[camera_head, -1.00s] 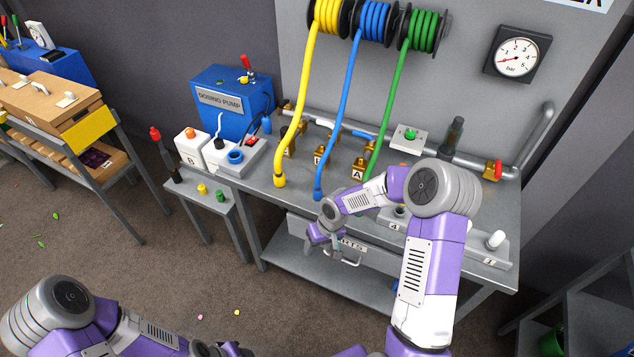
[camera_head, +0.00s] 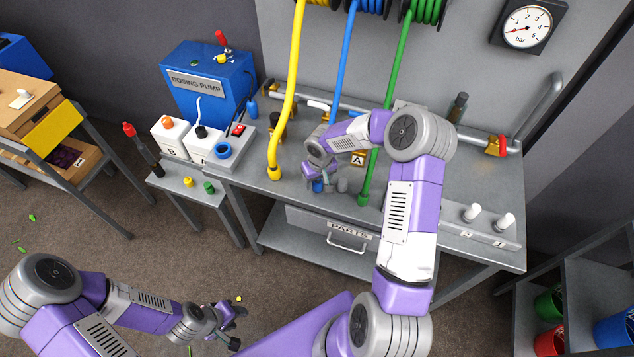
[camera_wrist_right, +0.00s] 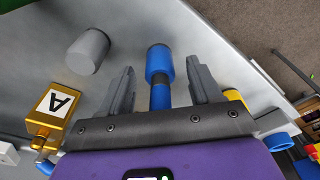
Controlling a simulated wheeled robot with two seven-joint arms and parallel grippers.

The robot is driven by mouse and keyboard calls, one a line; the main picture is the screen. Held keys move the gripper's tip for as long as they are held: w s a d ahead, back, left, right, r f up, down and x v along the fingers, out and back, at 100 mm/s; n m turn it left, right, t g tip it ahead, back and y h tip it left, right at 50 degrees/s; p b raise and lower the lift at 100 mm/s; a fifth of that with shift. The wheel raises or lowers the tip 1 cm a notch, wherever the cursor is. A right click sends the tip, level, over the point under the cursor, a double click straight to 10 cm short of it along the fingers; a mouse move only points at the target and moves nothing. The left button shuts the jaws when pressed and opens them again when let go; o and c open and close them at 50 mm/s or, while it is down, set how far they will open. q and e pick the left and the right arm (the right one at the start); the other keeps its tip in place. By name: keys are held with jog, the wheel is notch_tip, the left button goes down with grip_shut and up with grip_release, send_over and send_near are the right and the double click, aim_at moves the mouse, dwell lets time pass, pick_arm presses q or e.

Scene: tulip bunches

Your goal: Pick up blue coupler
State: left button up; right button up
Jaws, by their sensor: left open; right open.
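The blue coupler (camera_head: 318,186) is the lower end of the blue hose (camera_head: 347,70), over the grey bench top. My right gripper (camera_head: 324,178) is open around it and partly hides it in the head view. In the right wrist view the coupler (camera_wrist_right: 158,64) lies between the two open fingers of the right gripper (camera_wrist_right: 158,85), with visible gaps on both sides. My left gripper (camera_head: 235,325) is open and empty, low in the head view above the floor, away from the bench.
The yellow hose end (camera_head: 275,172) is left of the right gripper and the green hose end (camera_head: 363,198) is right of it. A grey cylinder (camera_wrist_right: 88,50) and a brass block marked A (camera_wrist_right: 55,105) are near the coupler.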

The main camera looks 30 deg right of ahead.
jog(key=shift+w+f, duration=0.1)
jog(key=shift+f, duration=0.75)
jog(key=shift+c, duration=0.5)
jog(key=c, duration=1)
jog(key=shift+r, duration=0.1)
jog(key=shift+c, duration=0.2)
